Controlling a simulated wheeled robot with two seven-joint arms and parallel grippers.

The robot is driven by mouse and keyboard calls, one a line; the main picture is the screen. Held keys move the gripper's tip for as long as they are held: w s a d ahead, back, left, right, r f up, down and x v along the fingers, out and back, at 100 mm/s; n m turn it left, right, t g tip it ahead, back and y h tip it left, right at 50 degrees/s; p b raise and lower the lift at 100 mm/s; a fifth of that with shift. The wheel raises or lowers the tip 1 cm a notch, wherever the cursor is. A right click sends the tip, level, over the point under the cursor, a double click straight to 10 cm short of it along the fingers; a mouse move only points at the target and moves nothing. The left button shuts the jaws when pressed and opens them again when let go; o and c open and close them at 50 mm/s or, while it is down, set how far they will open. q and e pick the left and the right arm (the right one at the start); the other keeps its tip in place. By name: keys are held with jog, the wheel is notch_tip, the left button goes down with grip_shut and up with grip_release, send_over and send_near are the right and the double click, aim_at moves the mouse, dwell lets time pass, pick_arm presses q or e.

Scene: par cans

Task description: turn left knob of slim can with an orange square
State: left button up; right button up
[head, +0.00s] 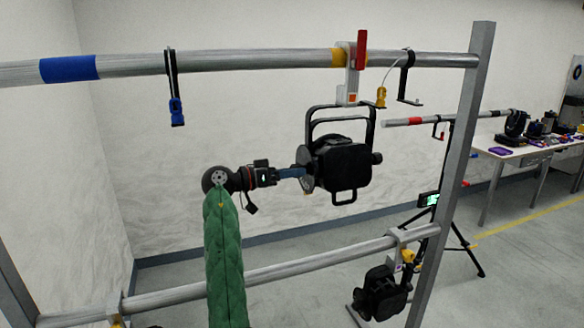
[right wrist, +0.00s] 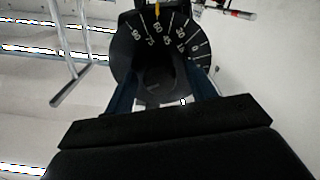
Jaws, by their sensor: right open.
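A black can (head: 345,165) hangs by its yoke from a clamp with an orange square (head: 351,98) on the upper bar. The dark left knob (right wrist: 160,82) shows in the right wrist view, in front of a black dial disc (right wrist: 125,45) marked with white numbers and a yellow mark at the top. My right gripper (head: 302,172) comes in from the left at the can's left side. In the right wrist view its blue fingers (right wrist: 163,92) are open, one on each side of the knob. I cannot tell whether they touch it. My left gripper is not in view.
The upper bar (head: 225,60) carries a blue band, hanging straps and a red-handled clamp. A lower bar (head: 310,267) holds another black can (head: 380,293). A metal post (head: 460,150) stands at the right. A table (head: 520,148) with gear is farther back.

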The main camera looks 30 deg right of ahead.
jog(key=shift+d, duration=0.2)
jog(key=c, duration=1)
